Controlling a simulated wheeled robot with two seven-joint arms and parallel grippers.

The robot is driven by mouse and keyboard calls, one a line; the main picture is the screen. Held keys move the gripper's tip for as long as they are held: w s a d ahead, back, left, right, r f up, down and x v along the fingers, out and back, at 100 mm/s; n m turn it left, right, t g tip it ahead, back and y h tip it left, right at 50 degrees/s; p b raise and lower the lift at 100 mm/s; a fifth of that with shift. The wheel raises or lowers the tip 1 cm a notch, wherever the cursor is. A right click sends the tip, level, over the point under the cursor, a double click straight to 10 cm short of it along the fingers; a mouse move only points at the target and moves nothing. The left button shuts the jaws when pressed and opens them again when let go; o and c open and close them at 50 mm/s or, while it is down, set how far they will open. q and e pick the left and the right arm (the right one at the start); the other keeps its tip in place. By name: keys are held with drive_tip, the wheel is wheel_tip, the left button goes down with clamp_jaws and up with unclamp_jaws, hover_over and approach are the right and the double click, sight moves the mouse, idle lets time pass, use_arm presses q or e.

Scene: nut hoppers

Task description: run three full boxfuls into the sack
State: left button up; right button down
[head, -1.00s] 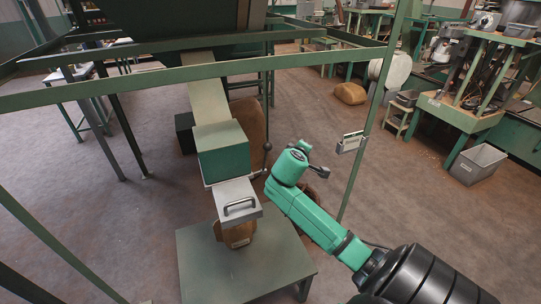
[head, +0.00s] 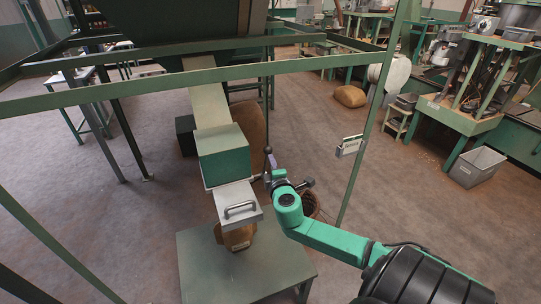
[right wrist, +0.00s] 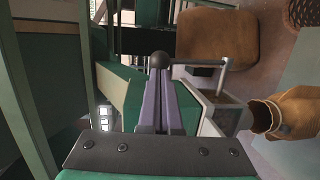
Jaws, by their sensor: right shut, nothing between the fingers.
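The green measuring box (head: 222,155) sits under the sloping chute (head: 210,104). Below it is a pale metal spout (head: 234,194) with a bar handle. A brown sack (head: 238,238) hangs at the spout's mouth over a low green table; it also shows in the right wrist view (right wrist: 297,112). A lever with a dark ball knob (right wrist: 159,60) stands at the box's right side. My right gripper (right wrist: 158,88) is shut and empty, its purple fingers pointing at the knob. Whether they touch it I cannot tell. The box's contents are hidden. My left gripper is not in view.
A large brown sack (head: 248,122) stands behind the box. A wicker basket (head: 310,204) is partly hidden by my arm.

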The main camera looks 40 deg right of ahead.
sight(267, 148)
drive_tip(key=shift+x, duration=1.4)
drive_tip(key=shift+w+d+r, duration=0.3)
drive_tip(key=shift+w+r, duration=0.2)
drive_tip(key=shift+w, duration=0.3)
drive_tip(key=shift+r, duration=0.15)
